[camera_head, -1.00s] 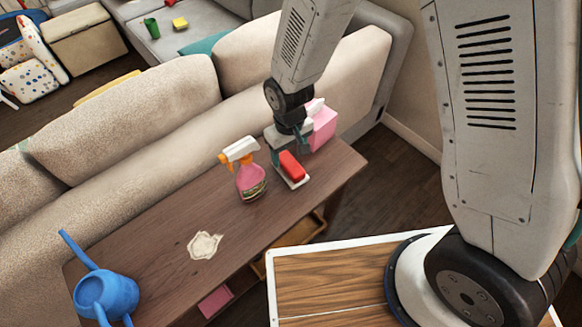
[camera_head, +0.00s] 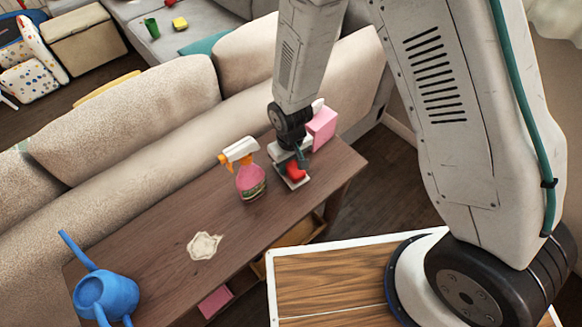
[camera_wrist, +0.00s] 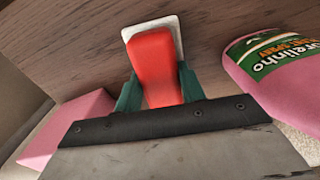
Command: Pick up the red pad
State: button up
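The red pad (camera_head: 295,171) is a red block on a flat white base, lying on the brown wooden table near its right end. In the wrist view the red pad (camera_wrist: 154,62) points away from me, its white base showing at the far end. My gripper (camera_head: 293,166) is low over it, pointing down. Its green fingers (camera_wrist: 158,88) stand on either side of the near part of the red block, very close to its sides. I cannot tell whether they press on it. The pad's near end is hidden by the gripper's dark edge.
A pink spray bottle (camera_head: 250,182) stands just left of the pad, also close in the wrist view (camera_wrist: 285,75). A pink box (camera_head: 322,127) is behind my gripper. A blue watering can (camera_head: 105,295) stands at the table's left end.

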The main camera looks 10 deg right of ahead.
aim_at(290, 163)
jog(key=shift+c, duration=0.4)
notch_tip(290, 163, up, 10)
dwell(0.4)
